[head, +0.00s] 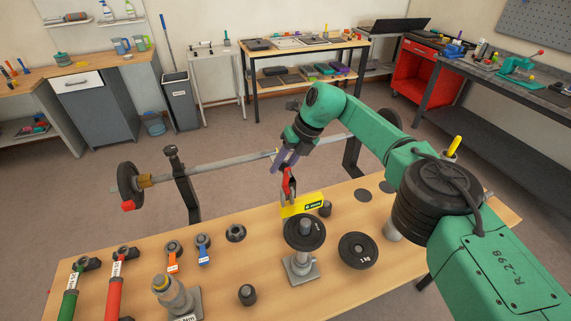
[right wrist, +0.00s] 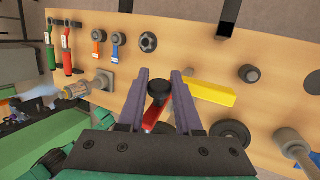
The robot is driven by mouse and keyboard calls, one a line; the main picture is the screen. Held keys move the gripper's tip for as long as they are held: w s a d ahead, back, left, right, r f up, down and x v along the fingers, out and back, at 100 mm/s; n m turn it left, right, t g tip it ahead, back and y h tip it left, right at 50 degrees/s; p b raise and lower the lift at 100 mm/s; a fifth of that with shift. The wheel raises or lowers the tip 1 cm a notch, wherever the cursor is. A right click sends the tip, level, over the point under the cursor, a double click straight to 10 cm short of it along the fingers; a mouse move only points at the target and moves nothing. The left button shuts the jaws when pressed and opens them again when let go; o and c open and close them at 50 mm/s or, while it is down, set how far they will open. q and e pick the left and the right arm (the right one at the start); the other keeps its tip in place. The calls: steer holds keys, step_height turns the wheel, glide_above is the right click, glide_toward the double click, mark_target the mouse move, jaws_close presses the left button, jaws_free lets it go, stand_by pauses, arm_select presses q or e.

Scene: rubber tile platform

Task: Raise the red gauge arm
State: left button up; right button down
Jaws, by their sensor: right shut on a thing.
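The red gauge arm (head: 289,187) stands at the far side of the wooden table, raised and tilted, beside a yellow block with a label (head: 301,206). My right gripper (head: 284,167) comes down on it from above. In the right wrist view the red arm (right wrist: 156,113) with a dark round knob (right wrist: 158,88) lies between the two grey-purple fingers, and my right gripper (right wrist: 161,76) is shut on it. The yellow block (right wrist: 213,93) shows just right of the fingers. The lower end of the red arm is partly hidden. My left gripper is not in view.
A dark weight plate (head: 304,242) sits around a post in front of the yellow block, and another plate (head: 358,261) lies to its right. Orange (head: 173,262) and blue (head: 204,254) handled tools lie left. A barbell (head: 220,163) rests on stands beyond the table.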

steer(key=shift+f, duration=0.2)
steer(key=c, duration=0.7)
jaws_free()
steer(key=shift+o, duration=0.6)
steer(key=shift+w, duration=0.1)
steer(key=shift+r, duration=0.1)
steer(key=b+v, duration=0.1)
steer(key=v, duration=1.3)
steer(key=shift+r, duration=0.2)
